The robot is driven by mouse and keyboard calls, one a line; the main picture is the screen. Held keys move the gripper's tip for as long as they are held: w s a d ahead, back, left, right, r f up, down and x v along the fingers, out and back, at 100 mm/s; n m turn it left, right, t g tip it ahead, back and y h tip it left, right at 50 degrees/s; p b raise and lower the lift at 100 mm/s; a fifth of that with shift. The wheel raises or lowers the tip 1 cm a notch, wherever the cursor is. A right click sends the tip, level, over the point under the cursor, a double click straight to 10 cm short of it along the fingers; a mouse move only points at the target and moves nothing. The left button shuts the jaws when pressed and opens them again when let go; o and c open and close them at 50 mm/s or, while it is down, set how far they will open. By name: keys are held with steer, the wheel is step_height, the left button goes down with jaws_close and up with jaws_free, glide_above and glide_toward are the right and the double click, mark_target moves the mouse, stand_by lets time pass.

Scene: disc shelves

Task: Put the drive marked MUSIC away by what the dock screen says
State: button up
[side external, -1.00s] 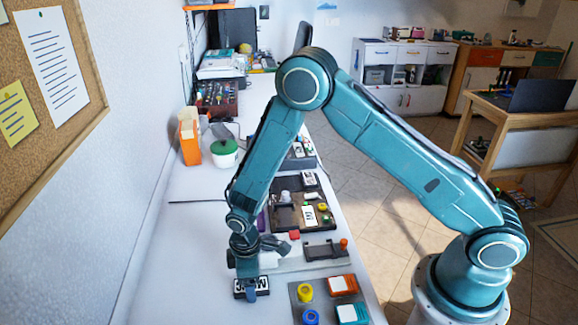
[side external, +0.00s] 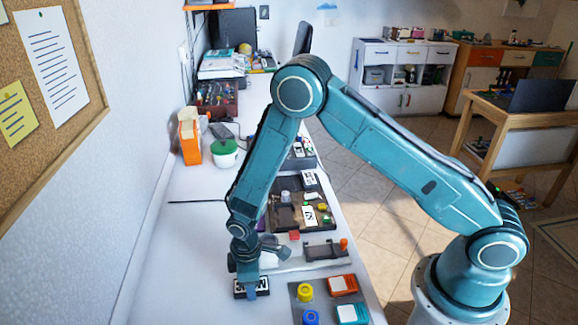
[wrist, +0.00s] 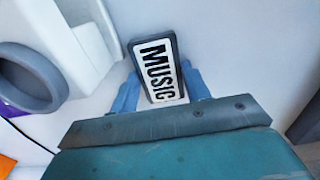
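The drive marked MUSIC (wrist: 157,68) is a dark block with a white label and black lettering. In the side external view the drive (side external: 238,290) is on the white bench near the front, partly covered by a finger. My gripper (wrist: 162,88) has one blue finger along each long side of the drive, and both appear to touch it. In the side external view my gripper (side external: 250,286) points down at the bench. I cannot make out a dock screen or any words on one.
A grey plate (side external: 297,291) with yellow, blue, orange and teal pieces lies to the right. Behind are a dark stand (side external: 322,251) with an orange knob and a dark tray (side external: 287,219) of small parts. The bench (side external: 180,270) left of the drive is clear.

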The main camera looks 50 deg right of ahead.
steer(key=shift+c, duration=0.4)
steer(key=shift+r, duration=0.1)
steer(key=shift+r, duration=0.7)
step_height(320, 180, up, 18)
steer(key=shift+r, duration=0.25)
steer(key=d+f+m, duration=0.2)
steer(key=d+m, duration=0.1)
steer(key=d, duration=0.1)
steer(key=d+f+m, duration=0.2)
steer(key=d+m, duration=0.1)
steer(key=d, duration=0.2)
steer(key=d+f+m, duration=0.2)
steer(key=d+m, duration=0.1)
steer(key=d, duration=0.2)
steer(key=shift+s+f, duration=0.15)
steer(key=shift+f, duration=0.05)
